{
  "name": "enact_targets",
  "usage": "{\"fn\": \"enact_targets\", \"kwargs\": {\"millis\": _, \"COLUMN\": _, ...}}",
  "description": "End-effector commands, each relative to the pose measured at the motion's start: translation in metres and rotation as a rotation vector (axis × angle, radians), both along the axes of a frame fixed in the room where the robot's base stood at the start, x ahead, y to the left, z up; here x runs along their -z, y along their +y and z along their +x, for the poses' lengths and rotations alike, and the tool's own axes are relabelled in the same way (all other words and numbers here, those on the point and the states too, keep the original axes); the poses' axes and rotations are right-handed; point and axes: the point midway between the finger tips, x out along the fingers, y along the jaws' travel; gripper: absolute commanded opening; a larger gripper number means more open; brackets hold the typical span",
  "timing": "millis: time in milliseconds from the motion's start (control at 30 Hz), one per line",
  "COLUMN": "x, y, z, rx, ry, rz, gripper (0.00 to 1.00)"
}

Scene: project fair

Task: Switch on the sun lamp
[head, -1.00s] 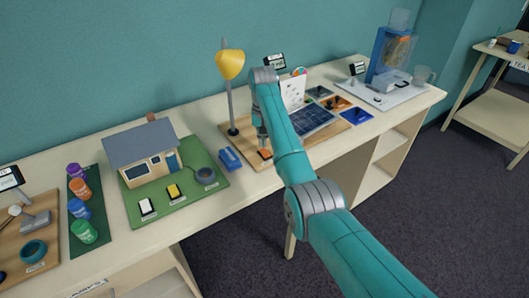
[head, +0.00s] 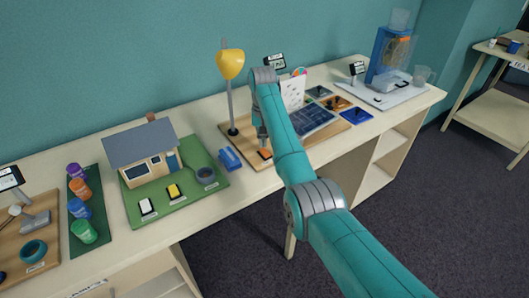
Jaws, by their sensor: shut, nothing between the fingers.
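The sun lamp (head: 230,65) has a yellow shade on a grey post with a dark base (head: 233,131). It stands on a wooden board near the wall, and its shade looks bright. An orange switch (head: 265,154) sits near the front edge of the same board. My gripper (head: 264,144) points down at the switch, shut and empty. Its tips are at or just above the switch; I cannot tell whether they touch. My arm hides part of the board to the right.
A dark blue solar panel (head: 312,119) lies behind my arm on the lamp's board. A model house (head: 147,160) stands on a green mat further left. A blue dispenser (head: 388,55) stands at the far right of the table.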

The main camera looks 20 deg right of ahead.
Motion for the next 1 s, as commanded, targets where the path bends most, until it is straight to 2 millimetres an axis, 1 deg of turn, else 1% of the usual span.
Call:
{"fn": "enact_targets", "kwargs": {"millis": 433, "x": 0.0006, "y": 0.0000, "z": 0.0000, "rx": 0.000, "ry": 0.000, "rz": 0.000, "gripper": 0.00}}
{"fn": "enact_targets", "kwargs": {"millis": 1000, "x": 0.0077, "y": 0.0000, "z": 0.0001, "rx": 0.000, "ry": 0.000, "rz": 0.000, "gripper": 0.00}}
